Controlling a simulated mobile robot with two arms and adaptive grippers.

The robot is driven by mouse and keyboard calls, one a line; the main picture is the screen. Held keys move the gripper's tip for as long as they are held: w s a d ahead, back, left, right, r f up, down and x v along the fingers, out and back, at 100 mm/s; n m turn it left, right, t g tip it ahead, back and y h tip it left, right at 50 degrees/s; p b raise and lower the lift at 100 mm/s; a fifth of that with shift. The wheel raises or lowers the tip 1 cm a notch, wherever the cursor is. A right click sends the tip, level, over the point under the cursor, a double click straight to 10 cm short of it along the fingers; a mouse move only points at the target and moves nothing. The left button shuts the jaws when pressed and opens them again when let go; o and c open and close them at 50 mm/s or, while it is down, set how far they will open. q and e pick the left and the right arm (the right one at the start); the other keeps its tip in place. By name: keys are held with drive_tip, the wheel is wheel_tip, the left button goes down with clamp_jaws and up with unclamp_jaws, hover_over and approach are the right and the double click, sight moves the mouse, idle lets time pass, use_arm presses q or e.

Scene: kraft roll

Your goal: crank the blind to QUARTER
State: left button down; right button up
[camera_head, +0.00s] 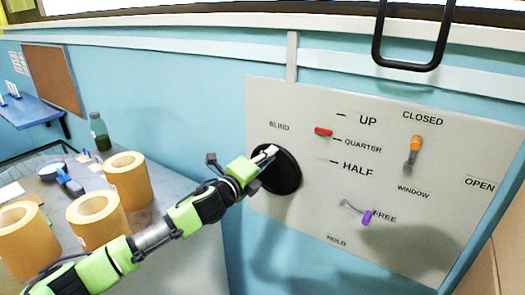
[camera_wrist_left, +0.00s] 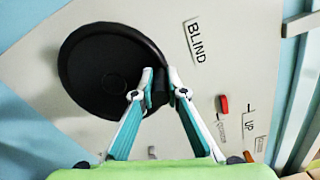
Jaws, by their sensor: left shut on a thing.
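The black round blind crank (camera_head: 285,178) is on the grey wall panel, below the BLIND label. My left gripper (camera_head: 265,155) is at its upper left edge in the head view. In the left wrist view my left gripper (camera_wrist_left: 158,90) has its fingertips shut on a dark grip at the rim of the crank (camera_wrist_left: 85,75). The fingers hide most of this grip. The red pointer (camera_head: 323,131) is between the UP and QUARTER marks, close to QUARTER and slightly on its UP side. The red pointer (camera_wrist_left: 223,104) also shows in the left wrist view. My right gripper is not in view.
The panel (camera_head: 300,225) also holds an orange-handled window lever (camera_head: 415,145) near CLOSED and a purple-tipped lever (camera_head: 366,216) by FREE. A black bar handle (camera_head: 408,66) hangs above. Tan rolls (camera_head: 128,180) and a green bottle (camera_head: 100,133) stand on the table at left.

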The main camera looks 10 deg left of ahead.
sight(295, 171)
use_arm(q)
drive_tip(key=d+m, duration=0.1)
drive_tip(key=d+m+p, duration=0.1)
drive_tip(key=m, duration=0.1)
drive_tip(key=shift+s+d+f, duration=0.15)
drive_tip(key=shift+s, duration=0.25)
drive_tip(key=m, duration=0.1)
drive_tip(key=d+f+m+p, duration=0.1)
drive_tip(key=shift+s+d+m, duration=0.3)
drive_tip(key=f+m, duration=0.1)
drive_tip(key=d+m, duration=0.1)
drive_tip(key=m, duration=0.1)
drive_tip(key=shift+s+d+f+p, duration=0.3)
drive_tip(key=shift+f+p, duration=0.05)
drive_tip(key=shift+f, duration=0.05)
drive_tip(key=shift+s+d+f+m, duration=0.1)
drive_tip(key=shift+d+f+m, duration=0.15)
drive_tip(key=shift+f+m, duration=0.45)
drive_tip(key=shift+s+d+f+m, duration=0.1)
drive_tip(key=shift+d+f+m, duration=0.15)
drive_tip(key=shift+m, duration=0.75)
drive_tip(key=shift+f, duration=0.1)
drive_tip(key=c, duration=2)
unclamp_jaws()
drive_tip(key=shift+a, duration=0.1)
